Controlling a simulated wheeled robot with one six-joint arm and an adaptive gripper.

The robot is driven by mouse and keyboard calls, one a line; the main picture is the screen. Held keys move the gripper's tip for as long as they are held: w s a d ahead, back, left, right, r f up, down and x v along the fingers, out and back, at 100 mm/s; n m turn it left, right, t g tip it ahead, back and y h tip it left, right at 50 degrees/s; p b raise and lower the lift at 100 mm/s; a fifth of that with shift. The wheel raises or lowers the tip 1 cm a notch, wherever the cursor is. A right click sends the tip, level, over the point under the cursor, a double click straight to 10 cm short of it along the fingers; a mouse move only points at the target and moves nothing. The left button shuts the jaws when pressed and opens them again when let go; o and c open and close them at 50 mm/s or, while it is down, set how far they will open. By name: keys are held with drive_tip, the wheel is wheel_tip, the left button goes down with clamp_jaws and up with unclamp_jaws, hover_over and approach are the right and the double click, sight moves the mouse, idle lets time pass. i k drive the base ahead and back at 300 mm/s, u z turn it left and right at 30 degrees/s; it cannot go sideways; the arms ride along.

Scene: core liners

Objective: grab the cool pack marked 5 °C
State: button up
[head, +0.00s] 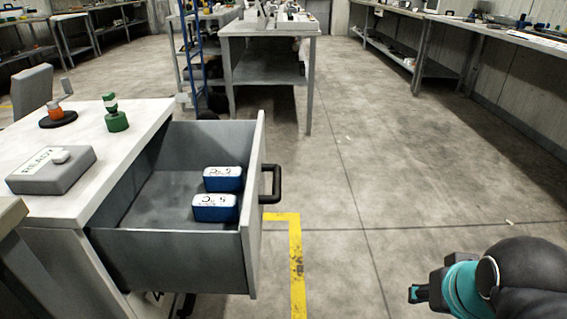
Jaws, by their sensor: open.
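Two blue cool packs with white tops lie in the open grey drawer (165,262). The far pack (223,184) and the near pack (215,214) are close together near the drawer's front panel. Both have dark marks on top that appear upside down. The marks are too small for me to tell surely which pack reads 5 °C. My gripper (416,293) is at the lower right, open and empty, over the floor. It is well to the right of the drawer and touches neither pack.
The drawer's front panel (254,200) has a black handle (271,184) sticking out to the right. The white cabinet top (88,130) bears a grey READY box (52,170), a green stamp-like object (115,116) and an orange item (55,112). The floor between drawer and gripper is clear.

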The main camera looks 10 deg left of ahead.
sight(225, 208)
drive_tip(key=z, duration=0.5)
drive_tip(key=i, duration=0.55)
drive_tip(key=u, duration=0.95)
drive_tip(key=i, duration=0.25)
drive_tip(key=u, duration=1.5)
